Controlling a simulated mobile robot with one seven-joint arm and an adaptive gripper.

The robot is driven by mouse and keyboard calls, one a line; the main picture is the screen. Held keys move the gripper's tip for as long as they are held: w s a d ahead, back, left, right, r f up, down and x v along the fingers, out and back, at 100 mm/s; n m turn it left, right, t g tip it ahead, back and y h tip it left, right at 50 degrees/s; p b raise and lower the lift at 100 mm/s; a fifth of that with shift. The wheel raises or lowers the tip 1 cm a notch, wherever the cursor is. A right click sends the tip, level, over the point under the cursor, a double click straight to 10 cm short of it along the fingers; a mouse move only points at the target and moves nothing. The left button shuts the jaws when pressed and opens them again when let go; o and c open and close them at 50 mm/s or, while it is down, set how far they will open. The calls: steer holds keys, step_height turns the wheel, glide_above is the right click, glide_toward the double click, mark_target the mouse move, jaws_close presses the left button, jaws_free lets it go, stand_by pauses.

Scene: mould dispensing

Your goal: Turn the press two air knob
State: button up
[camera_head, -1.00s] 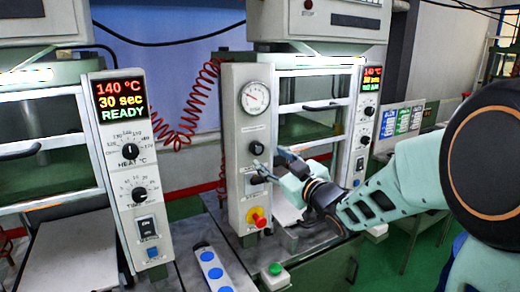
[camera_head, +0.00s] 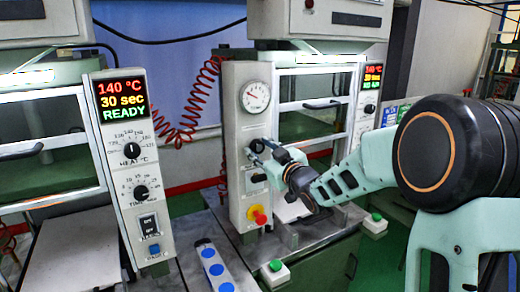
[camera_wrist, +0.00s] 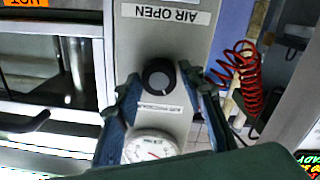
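The air knob (camera_head: 256,146) is a round black knob on the light grey control column of the second press (camera_head: 236,190), just below a round pressure gauge (camera_head: 256,97). In the wrist view the air knob (camera_wrist: 158,76) shows a pale pointer mark and sits between an upside-down "AIR OPEN" label (camera_wrist: 165,14) and the gauge (camera_wrist: 150,147). My gripper (camera_head: 258,151) is at the knob, its fingers partly covering it in the head view. In the wrist view my gripper (camera_wrist: 158,88) is open, one blue-green finger on each side of the knob, with visible gaps. I cannot tell how deep the fingertips reach.
A red and yellow emergency button (camera_head: 258,215) sits lower on the same column. Red coiled hose (camera_head: 190,105) hangs to the left. The first press's panel (camera_head: 133,170) reads 140 °C, 30 sec, READY. A green button box (camera_head: 275,270) stands in front.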

steer(key=c, duration=0.7)
steer(key=shift+c, duration=0.2)
steer(key=shift+m, duration=0.3)
steer(key=m+p, duration=0.1)
steer(key=m, duration=0.4)
steer(key=shift+d+r, duration=0.1)
steer(key=m+p, duration=0.3)
steer(key=m, duration=0.2)
steer(key=shift+w+m, duration=0.1)
steer(key=shift+m, duration=0.3)
steer(key=o, duration=1.2)
steer(key=shift+c, duration=0.2)
